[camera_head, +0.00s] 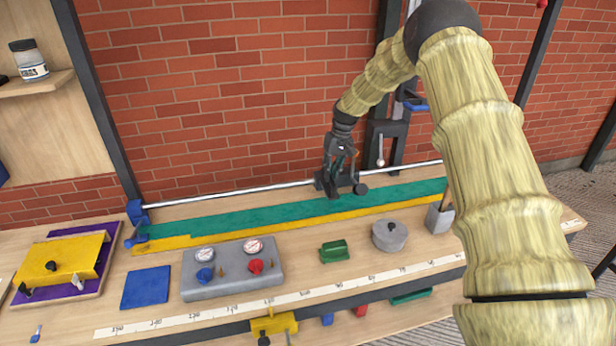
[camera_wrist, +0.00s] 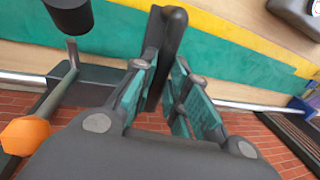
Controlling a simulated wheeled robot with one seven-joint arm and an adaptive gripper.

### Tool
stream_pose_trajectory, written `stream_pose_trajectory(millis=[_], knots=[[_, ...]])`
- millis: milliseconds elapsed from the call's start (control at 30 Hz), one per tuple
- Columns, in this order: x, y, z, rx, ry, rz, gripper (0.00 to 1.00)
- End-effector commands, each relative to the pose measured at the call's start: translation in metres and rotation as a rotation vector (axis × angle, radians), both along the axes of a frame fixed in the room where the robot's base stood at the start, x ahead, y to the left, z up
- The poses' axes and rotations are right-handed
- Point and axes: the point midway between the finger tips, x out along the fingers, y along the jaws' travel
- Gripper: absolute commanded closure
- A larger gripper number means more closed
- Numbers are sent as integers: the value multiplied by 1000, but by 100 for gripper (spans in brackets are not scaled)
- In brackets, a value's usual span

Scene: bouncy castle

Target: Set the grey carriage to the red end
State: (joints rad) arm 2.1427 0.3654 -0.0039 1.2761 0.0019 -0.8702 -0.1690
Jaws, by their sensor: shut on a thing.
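The dark grey carriage (camera_head: 326,182) sits on a long pale rail (camera_head: 235,193), right of the middle of its visible stretch. A round dark knob (camera_head: 361,189) stands at its right side; it looks like the black cylinder (camera_wrist: 70,14) in the wrist view. My gripper (camera_head: 340,165) points down at the carriage. In the wrist view my gripper (camera_wrist: 165,95) is shut on the carriage's upright dark grey handle (camera_wrist: 168,45), between green-padded fingers. The rail's left end has a blue bracket (camera_head: 136,213). My arm hides the right end, and no red end shows.
A green strip (camera_head: 240,223) and a yellow strip (camera_head: 180,243) lie before the rail. In front stand a grey gauge box (camera_head: 232,270), a green block (camera_head: 334,251) and a grey lidded pot (camera_head: 389,236). A brick wall (camera_head: 230,90) rises behind. The rail left of the carriage looks clear.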

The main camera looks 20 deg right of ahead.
Motion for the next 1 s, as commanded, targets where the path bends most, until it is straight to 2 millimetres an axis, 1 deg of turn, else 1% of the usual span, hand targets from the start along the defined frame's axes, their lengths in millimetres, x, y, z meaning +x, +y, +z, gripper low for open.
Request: stream_pose_trajectory(millis=[33,100,200,333,533,900,933,1000], knots=[[2,-17,4,-2,-11,-5,100],[-1,-33,4,-2,-11,-5,100],[-4,-52,4,-2,-11,-5,100],[-6,-69,4,-2,-11,-4,100],[-8,-80,4,-2,-10,-3,100],[-8,-82,5,-1,-10,-2,100],[-8,-81,5,-1,-10,-2,79],[-9,-81,4,-1,-9,-2,66]])
